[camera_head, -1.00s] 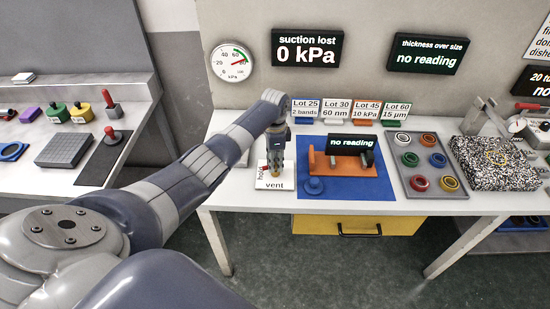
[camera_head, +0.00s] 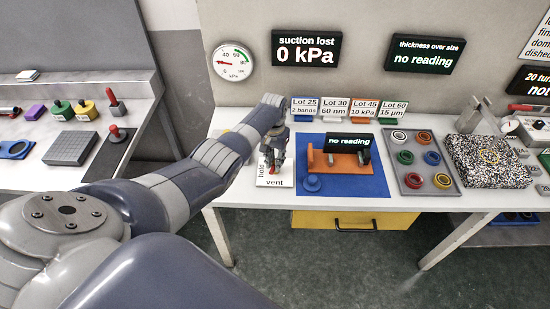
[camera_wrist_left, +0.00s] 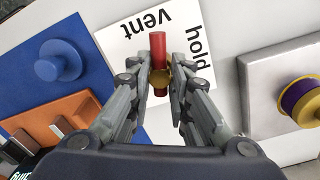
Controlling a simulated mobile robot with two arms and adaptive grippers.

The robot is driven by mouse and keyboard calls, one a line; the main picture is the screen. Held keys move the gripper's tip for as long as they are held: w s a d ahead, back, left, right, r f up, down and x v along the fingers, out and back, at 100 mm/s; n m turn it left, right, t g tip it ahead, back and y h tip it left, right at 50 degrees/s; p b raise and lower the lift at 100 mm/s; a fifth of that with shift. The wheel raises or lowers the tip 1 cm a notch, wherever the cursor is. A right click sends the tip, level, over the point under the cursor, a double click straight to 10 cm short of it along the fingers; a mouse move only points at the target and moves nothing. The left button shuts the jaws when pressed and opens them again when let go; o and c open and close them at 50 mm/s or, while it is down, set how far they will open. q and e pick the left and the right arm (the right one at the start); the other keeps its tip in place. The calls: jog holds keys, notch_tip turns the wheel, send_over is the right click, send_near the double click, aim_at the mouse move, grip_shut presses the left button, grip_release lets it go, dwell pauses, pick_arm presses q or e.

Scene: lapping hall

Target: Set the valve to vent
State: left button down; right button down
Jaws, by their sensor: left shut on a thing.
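The valve has a red bar handle (camera_wrist_left: 157,48) on a brass hub (camera_wrist_left: 161,78). It sits on a white label plate (camera_head: 273,182) marked "vent" along one edge and "hold" along the other. In the left wrist view, the handle stands upright between the two words. My left gripper (camera_wrist_left: 165,70) is shut on the valve handle, with one finger on each side. In the head view my left gripper (camera_head: 273,160) is low over the plate and hides most of the valve. My right gripper is in neither view.
A blue mat (camera_head: 345,187) with an orange stand (camera_head: 340,162) lies right of the plate. A grey block with a purple and yellow spool (camera_wrist_left: 303,100) is on the other side. The gauge (camera_head: 232,62) needle points low left; the suction display (camera_head: 306,48) reads "suction lost 0 kPa".

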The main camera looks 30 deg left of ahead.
aim_at(274, 163)
pick_arm(q)
jog(key=shift+n+p, duration=0.35)
jog(key=shift+n, duration=1.15)
jog(key=c, duration=1.4)
grip_release()
jog(key=shift+c, duration=0.2)
jog(key=shift+r, duration=0.15)
notch_tip(274, 163, up, 12)
jog(key=shift+a, duration=0.1)
